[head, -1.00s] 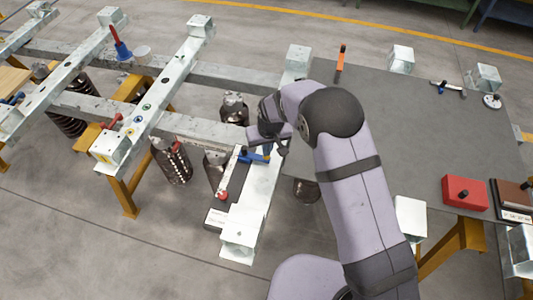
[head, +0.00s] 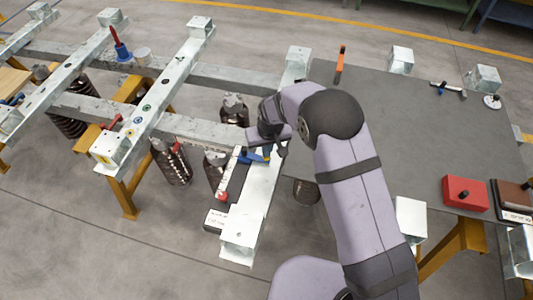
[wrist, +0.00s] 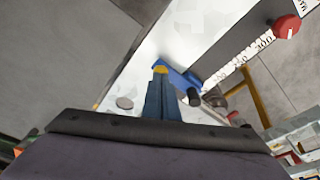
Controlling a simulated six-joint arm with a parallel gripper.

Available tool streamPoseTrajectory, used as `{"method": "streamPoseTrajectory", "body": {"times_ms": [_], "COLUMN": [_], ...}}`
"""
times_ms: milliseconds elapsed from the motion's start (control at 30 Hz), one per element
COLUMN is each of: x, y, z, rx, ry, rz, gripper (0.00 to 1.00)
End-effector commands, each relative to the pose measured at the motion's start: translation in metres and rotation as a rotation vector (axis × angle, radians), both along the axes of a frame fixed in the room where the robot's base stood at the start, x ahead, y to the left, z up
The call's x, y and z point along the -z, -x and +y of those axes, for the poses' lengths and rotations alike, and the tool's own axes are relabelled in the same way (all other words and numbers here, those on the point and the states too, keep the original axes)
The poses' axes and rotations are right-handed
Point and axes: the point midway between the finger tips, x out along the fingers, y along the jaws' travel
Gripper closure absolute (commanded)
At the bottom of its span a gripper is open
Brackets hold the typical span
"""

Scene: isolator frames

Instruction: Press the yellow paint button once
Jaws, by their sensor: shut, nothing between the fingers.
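The yellow paint button (wrist: 160,69) shows as a small yellow patch on the end of a blue part (wrist: 182,79) in the wrist view. The tips of my gripper (wrist: 160,74) are right at the yellow patch and partly cover it. I cannot tell whether they touch it or press it down. The two fingers are together, with nothing between them. In the head view the blue part (head: 251,157) lies on the pale metal beam, and my gripper (head: 275,154) is at its right end, mostly hidden by my wrist.
A grey tabletop (head: 420,130) holds a red box (head: 465,193) at right. Dark ribbed insulators (head: 173,163) stand below the beams.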

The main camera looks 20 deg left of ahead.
Motion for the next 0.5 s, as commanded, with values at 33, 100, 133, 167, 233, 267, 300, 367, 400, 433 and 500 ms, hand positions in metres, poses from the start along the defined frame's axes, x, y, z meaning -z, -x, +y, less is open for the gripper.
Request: {"method": "streamPoseTrajectory", "body": {"times_ms": [33, 100, 133, 167, 233, 267, 300, 367, 400, 433, 500], "x": [0.004, 0.0, -0.002, -0.004, -0.01, -0.012, -0.015, -0.02, -0.023, -0.025, -0.03], "y": [0.005, 0.005, 0.004, 0.004, 0.004, 0.003, 0.003, 0.002, 0.002, 0.001, 0.001], "z": [-0.003, -0.003, -0.003, -0.003, -0.002, -0.002, -0.002, -0.001, -0.001, -0.001, 0.0], "rx": [0.0, 0.0, 0.0, 0.0, 0.0, 0.0, 0.0, 0.0, 0.0, 0.0, 0.0], "ry": [0.009, 0.009, 0.009, 0.009, 0.008, 0.007, 0.007, 0.006, 0.005, 0.005, 0.004], "rz": [0.013, 0.013, 0.013, 0.013, 0.012, 0.011, 0.01, 0.008, 0.008, 0.008, 0.007], "gripper": [1.0, 1.0, 1.0, 1.0, 1.0, 1.0, 1.0, 1.0, 1.0, 1.0, 1.0]}}
